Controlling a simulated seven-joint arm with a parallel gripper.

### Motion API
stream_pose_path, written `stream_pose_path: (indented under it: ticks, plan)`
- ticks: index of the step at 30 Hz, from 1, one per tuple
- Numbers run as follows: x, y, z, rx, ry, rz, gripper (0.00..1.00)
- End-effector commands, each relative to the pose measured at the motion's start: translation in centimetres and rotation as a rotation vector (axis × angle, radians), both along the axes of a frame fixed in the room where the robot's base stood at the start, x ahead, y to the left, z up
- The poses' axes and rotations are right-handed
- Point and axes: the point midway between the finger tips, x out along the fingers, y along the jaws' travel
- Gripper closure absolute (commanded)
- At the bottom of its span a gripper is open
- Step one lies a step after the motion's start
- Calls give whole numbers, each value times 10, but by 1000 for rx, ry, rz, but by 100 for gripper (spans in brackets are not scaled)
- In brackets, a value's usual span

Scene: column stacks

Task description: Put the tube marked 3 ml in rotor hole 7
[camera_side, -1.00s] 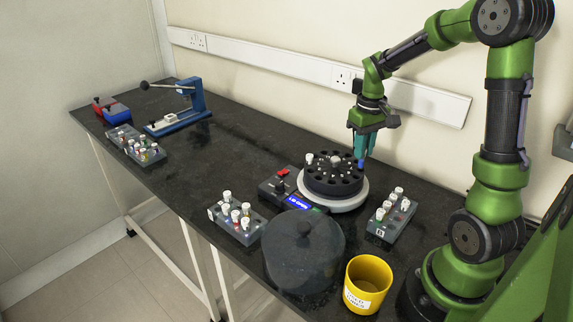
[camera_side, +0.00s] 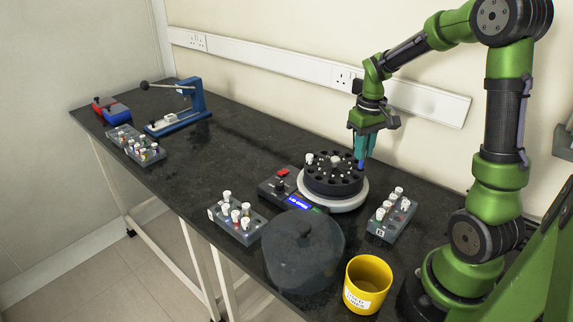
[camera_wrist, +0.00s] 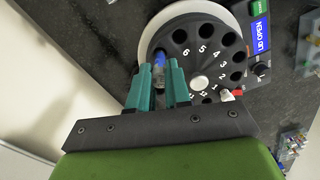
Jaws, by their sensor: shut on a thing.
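My gripper (camera_side: 362,157) points down at the far right edge of the black rotor (camera_side: 333,188). In the wrist view its two teal fingers (camera_wrist: 159,84) are shut on a clear tube with blue at one end (camera_wrist: 159,60). The blue shows below the fingers in the side view. The tube is at the rotor's rim, beside the number 6, where hole 7 appears to be. I cannot tell whether its end is inside the hole. Its volume mark is not readable.
The centrifuge display (camera_wrist: 262,33) reads lid open. The dark lid (camera_side: 303,252) lies in front. Racks of capped tubes stand left (camera_side: 238,220) and right (camera_side: 391,216) of it. A yellow cup (camera_side: 367,284) is near the front. Another rack (camera_side: 135,146) and a blue press (camera_side: 190,105) stand far left.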

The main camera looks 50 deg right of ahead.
Motion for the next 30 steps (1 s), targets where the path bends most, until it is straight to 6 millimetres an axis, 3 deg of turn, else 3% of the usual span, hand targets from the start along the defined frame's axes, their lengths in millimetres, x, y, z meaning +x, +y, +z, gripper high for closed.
stream_pose_path:
  ticks: [30]
  plan:
    - [0,0,-8,0,1,0,100]
